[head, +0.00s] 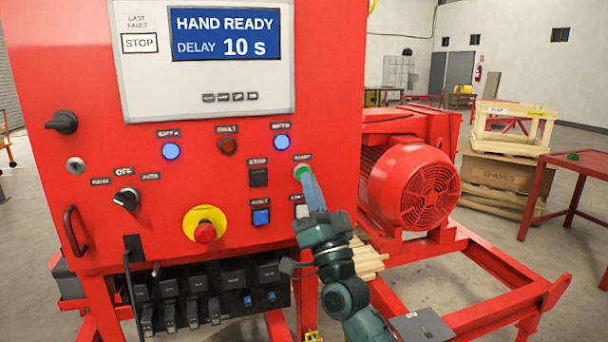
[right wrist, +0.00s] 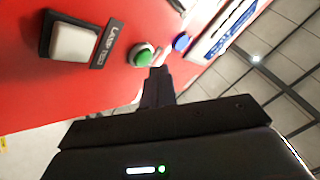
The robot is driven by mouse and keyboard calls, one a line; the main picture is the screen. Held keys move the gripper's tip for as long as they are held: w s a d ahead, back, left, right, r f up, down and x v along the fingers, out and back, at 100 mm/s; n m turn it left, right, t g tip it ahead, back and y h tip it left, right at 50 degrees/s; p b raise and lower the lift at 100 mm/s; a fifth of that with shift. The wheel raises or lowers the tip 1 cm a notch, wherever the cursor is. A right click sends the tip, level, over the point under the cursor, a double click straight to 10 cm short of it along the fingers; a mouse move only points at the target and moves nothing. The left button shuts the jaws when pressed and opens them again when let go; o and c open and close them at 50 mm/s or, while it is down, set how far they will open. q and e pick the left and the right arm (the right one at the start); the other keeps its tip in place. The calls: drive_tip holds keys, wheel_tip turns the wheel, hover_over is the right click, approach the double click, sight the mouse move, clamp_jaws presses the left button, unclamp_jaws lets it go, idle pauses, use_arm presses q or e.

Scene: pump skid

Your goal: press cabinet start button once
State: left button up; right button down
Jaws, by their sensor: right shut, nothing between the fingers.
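The red cabinet (head: 335,20) fills the left and middle of the head view. Its green start button (head: 301,171) sits under a small label on the right side of the panel. It also shows in the right wrist view (right wrist: 144,55). My right gripper (head: 308,182) is shut and empty, its fingertips at or just below the green button. In the right wrist view the fingertips (right wrist: 159,72) appear close beside the button; I cannot tell whether they touch it. The display (head: 225,35) reads "HAND READY" and "DELAY 10 s". My left gripper is not in view.
A black stop button (head: 258,177), a blue button (head: 261,217) and a white lamp-test button (right wrist: 75,42) are close by. A red emergency stop (head: 205,232) on yellow and a selector knob (head: 126,199) are further left. A red motor (head: 415,185) stands right of the cabinet.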

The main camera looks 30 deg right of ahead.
drive_tip(key=shift+w, duration=0.1)
drive_tip(key=shift+w+h, duration=0.3)
drive_tip(key=shift+w+d, duration=0.15)
drive_tip(key=shift+w, duration=0.2)
idle(0.6)
idle(0.3)
drive_tip(key=shift+s, duration=0.8)
drive_tip(key=shift+a, duration=0.2)
drive_tip(key=s+p, duration=0.1)
drive_tip(key=s, duration=0.1)
drive_tip(key=s+a+p, duration=0.1)
drive_tip(key=s, duration=0.2)
